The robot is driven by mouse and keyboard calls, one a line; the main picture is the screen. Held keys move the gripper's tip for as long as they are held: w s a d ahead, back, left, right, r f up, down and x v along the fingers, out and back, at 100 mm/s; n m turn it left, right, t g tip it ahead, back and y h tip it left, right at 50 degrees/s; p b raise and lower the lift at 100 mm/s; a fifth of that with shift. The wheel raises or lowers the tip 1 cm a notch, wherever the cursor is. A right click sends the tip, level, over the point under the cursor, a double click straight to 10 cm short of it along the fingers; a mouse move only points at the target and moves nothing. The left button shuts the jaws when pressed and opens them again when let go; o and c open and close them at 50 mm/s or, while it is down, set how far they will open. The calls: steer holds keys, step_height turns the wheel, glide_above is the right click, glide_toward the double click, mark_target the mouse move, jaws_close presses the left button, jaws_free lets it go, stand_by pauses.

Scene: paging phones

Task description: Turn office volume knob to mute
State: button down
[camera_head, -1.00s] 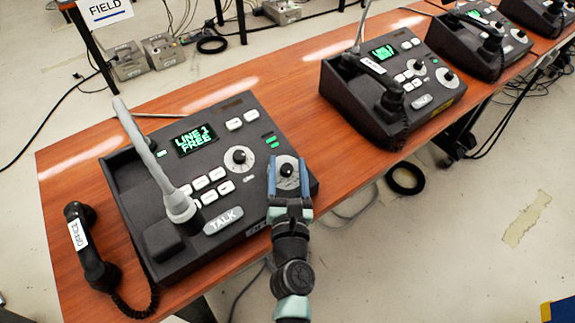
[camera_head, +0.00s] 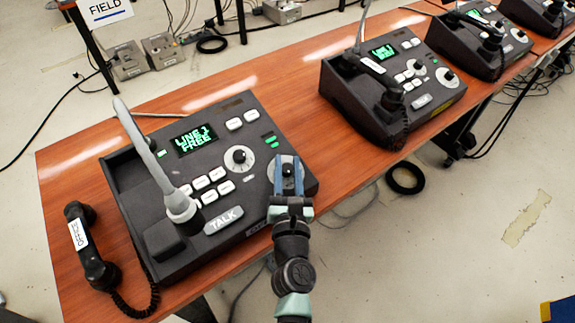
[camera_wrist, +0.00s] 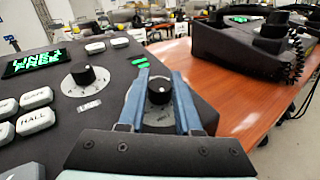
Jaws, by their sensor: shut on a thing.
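The near dark paging console (camera_head: 215,235) has two black knobs on round light dials. A handset labelled OFFICE (camera_head: 78,232) lies beside it. My gripper (camera_head: 288,170) reaches over the right-hand dial, its two blue fingers close together. In the wrist view my gripper (camera_wrist: 160,76) has a finger on each side of the right-hand black knob (camera_wrist: 159,90) and is shut on it. The fingers partly hide its dial, and I cannot read its marks. The other knob (camera_head: 239,156) is free; it also shows left of the fingers in the wrist view (camera_wrist: 83,75).
The console's screen (camera_head: 195,140) reads "LINE 1 FREE". A gooseneck microphone (camera_head: 150,155) rises from the console. A second console (camera_head: 345,90) stands to the right on the wooden table (camera_head: 75,165). Bare table lies between the two consoles.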

steer(key=shift+r+n+y+p, duration=0.1)
steer(key=shift+n+y+p, duration=0.2)
steer(key=n+y+p, duration=0.1)
steer(key=n+y, duration=0.2)
steer(key=y, duration=0.1)
steer(key=shift+d+g, duration=0.1)
steer(key=shift+g, duration=0.2)
steer(key=n+g+y, duration=0.1)
steer(key=y, duration=0.1)
steer(key=n+g+y+b, duration=0.1)
steer(key=n+y, duration=0.1)
steer(key=n+g+y, duration=0.1)
steer(key=n+y, duration=0.1)
steer(key=shift+w+f+b, duration=0.1)
steer(key=shift+f+b, duration=0.15)
steer(key=shift+b, duration=0.1)
steer(key=n+g+y+b, duration=0.3)
steer(key=shift+f+n, duration=0.1)
steer(key=shift+n, duration=0.3)
steer(key=n+g+y+b, duration=0.2)
steer(key=n+g+b, duration=0.2)
steer(key=g+b, duration=0.1)
steer(key=n+g+b, duration=0.2)
steer(key=g+b, duration=0.1)
steer(key=shift+r+n+y, duration=0.2)
steer(key=shift+n+y, duration=0.1)
steer(key=shift+r+g+b, duration=0.1)
steer(key=shift+g+b, duration=0.2)
steer(key=shift+b, duration=0.1)
steer(key=shift+a, duration=0.2)
